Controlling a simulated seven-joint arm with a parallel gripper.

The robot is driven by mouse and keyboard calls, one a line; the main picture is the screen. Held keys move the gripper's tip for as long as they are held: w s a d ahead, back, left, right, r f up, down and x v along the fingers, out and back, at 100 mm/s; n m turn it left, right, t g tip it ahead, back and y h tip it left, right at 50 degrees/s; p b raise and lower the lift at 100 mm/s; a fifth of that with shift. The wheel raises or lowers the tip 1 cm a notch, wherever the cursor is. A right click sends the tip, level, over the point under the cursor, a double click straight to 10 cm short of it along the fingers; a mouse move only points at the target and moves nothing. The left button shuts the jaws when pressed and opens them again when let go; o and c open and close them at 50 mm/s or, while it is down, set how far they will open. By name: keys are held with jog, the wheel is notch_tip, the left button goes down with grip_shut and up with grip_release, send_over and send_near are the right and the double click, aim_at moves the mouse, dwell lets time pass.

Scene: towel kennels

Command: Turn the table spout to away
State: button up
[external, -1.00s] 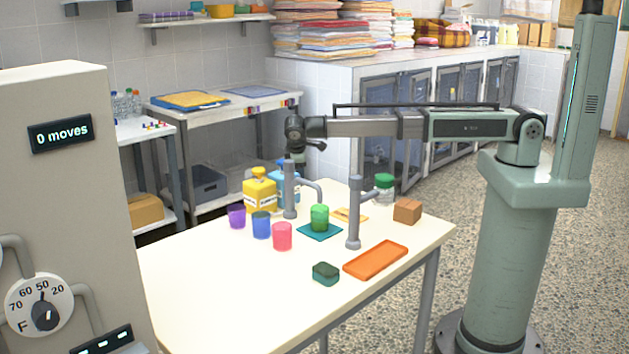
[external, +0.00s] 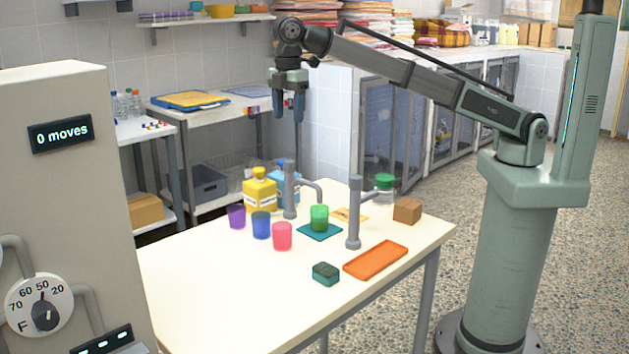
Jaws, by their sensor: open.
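Two grey spout posts stand on the table. The left post (external: 290,190) has an arm that reaches right and bends down near the green cup (external: 319,218). The right post (external: 354,215) has an arm that slants back and right toward a green-lidded jar (external: 384,188). I cannot tell which one is the table spout. The green cup sits on a teal mat (external: 319,233). My gripper (external: 289,112) is open and empty, pointing down, well above the table and apart from both posts in the picture.
Purple (external: 237,216), blue (external: 261,225) and pink (external: 282,236) cups stand left of the mat. A yellow bottle (external: 260,192) is behind them. An orange tray (external: 376,260), a green sponge-like block (external: 326,273) and a brown block (external: 407,211) lie right and front. The table's front left is clear.

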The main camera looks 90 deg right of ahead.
aim_at(289, 161)
notch_tip(289, 161, down, 14)
jog(key=shift+w+r, duration=0.1)
jog(key=shift+r, duration=0.05)
dwell(0.5)
grip_shut()
dwell(0.5)
